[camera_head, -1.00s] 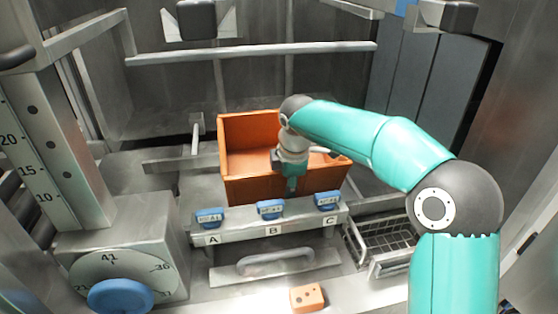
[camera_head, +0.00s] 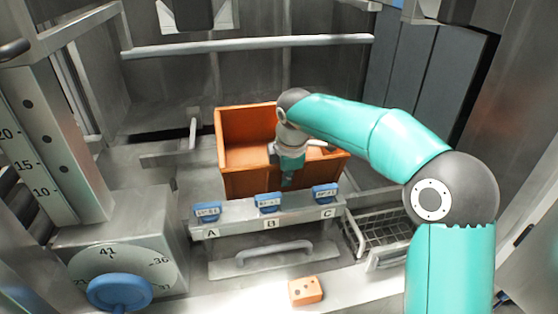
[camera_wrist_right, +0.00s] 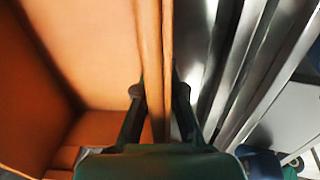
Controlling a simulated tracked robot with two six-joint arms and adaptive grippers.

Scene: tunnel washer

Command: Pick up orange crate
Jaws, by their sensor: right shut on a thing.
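The orange crate (camera_head: 245,182) is an open-topped box behind the shelf with the blue knobs in the head view. My right gripper (camera_head: 288,182) reaches down over its front wall. In the right wrist view the crate's wall (camera_wrist_right: 152,50) runs between the two fingers of my right gripper (camera_wrist_right: 156,95), one finger inside the crate and one outside. The gripper is shut on this wall. The crate's inside looks empty where it shows; my arm hides part of its right side. My left gripper is not in view.
A shelf (camera_head: 240,222) with blue knobs (camera_head: 268,202) marked A, B and C lies in front of the crate. A wire basket (camera_head: 378,232) is at right, a small orange block (camera_head: 306,290) in front. A horizontal bar (camera_head: 250,48) crosses behind. A dial (camera_head: 118,275) stands at left.

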